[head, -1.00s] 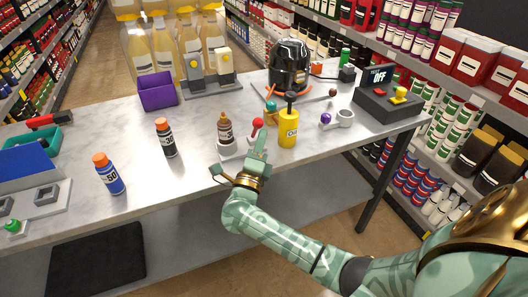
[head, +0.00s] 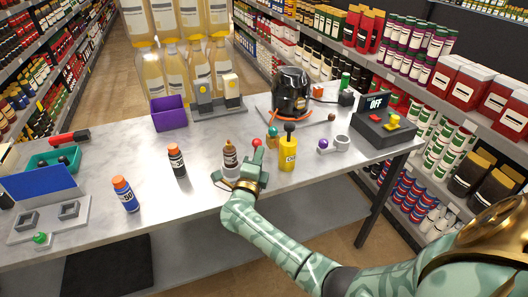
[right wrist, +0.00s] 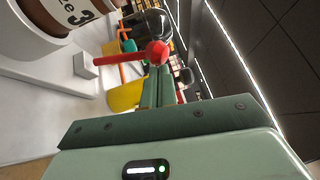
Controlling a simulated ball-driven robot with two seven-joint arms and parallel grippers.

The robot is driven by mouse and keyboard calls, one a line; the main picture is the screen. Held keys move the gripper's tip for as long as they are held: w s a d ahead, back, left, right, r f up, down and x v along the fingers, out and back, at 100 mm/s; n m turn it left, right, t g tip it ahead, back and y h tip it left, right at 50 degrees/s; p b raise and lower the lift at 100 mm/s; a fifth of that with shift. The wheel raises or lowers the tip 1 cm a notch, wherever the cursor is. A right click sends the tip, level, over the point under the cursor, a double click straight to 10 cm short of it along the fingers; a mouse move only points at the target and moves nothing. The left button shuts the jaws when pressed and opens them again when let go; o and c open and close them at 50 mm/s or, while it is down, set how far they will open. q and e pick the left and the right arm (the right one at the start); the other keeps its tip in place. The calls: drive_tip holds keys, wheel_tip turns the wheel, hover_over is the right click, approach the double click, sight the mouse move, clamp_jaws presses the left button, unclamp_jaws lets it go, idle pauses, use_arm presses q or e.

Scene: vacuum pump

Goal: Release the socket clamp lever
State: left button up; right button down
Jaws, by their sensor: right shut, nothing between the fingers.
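The socket clamp lever, with a red ball knob (head: 256,142), stands just right of a brown bottle (head: 230,157) in a pale socket (head: 227,173) near the table's front edge. In the right wrist view the red knob (right wrist: 157,53) with its red bar (right wrist: 120,58) shows at the tips of my fingers, and part of the bottle (right wrist: 75,12) shows at upper left. My right gripper (head: 257,160) is shut and empty, its fingers pointing at the knob. I cannot tell if the fingertips touch it. My left gripper is not in view.
A black pump (head: 291,92) is behind. Bare tabletop lies left of the socket.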

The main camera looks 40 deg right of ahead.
sight(254, 144)
drive_tip(key=w+r+n+g+p, duration=0.1)
drive_tip(key=p, duration=0.1)
drive_tip(key=w+r+y+p, duration=0.1)
drive_tip(key=p, duration=0.2)
drive_tip(key=w+r+n+g+y+p, duration=0.1)
drive_tip(key=p, duration=0.1)
drive_tip(key=shift+w+d+n+g+p, duration=0.3)
drive_tip(key=shift+w+d, duration=0.05)
drive_tip(key=shift+w+d+n+g+y+p, duration=0.2)
drive_tip(key=shift+w+n+g+y+p, duration=0.2)
drive_tip(key=shift+w+g+y+p, duration=0.25)
drive_tip(key=shift+w+r+p, duration=0.2)
drive_tip(key=shift+r+p, duration=0.4)
